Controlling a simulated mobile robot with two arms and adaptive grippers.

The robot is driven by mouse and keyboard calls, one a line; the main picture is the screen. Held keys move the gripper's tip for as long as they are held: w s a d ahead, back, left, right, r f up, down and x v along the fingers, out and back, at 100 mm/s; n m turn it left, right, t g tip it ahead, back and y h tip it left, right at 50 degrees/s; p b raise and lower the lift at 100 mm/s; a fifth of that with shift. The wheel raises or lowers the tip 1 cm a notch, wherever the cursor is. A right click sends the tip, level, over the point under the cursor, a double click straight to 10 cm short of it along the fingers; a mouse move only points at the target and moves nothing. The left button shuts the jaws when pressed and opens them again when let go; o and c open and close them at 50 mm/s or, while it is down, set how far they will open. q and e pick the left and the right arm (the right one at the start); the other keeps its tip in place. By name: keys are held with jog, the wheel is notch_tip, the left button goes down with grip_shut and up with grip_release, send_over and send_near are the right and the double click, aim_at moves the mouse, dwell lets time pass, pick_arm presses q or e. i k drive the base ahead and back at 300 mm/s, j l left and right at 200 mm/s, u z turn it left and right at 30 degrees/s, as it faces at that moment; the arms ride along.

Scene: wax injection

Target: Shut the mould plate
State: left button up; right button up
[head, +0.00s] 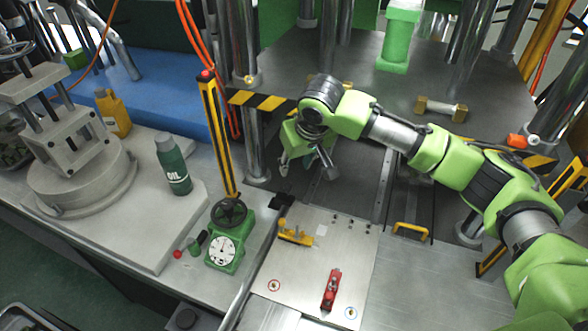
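A pale metal plate (312,262) lies flat on the machine bed in the lower middle of the head view. It carries a yellow fitting (296,236) near its left edge and a red fitting (331,289) near its front. I cannot tell for sure whether this is the mould plate. My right gripper (306,165) hangs above the bed, beyond the plate's far edge and apart from it. Its fingers look spread, with nothing between them. The far part of the bed is partly hidden by my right arm. My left gripper is out of view.
Steel columns (255,110) and a yellow-black post (216,135) stand around the bed. A green dial gauge (223,248) is left of the plate. A green oil bottle (173,165) stands farther left. A yellow handle (411,230) is on the right.

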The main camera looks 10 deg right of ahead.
aim_at(285, 281)
jog(key=k+j, duration=0.15)
jog(key=k, duration=0.35)
jog(key=k+j, duration=0.2)
jog(key=k, duration=0.25)
jog(key=k+j, duration=0.15)
jog(key=k, duration=0.35)
jog(key=k+j, duration=0.15)
jog(key=k, duration=0.35)
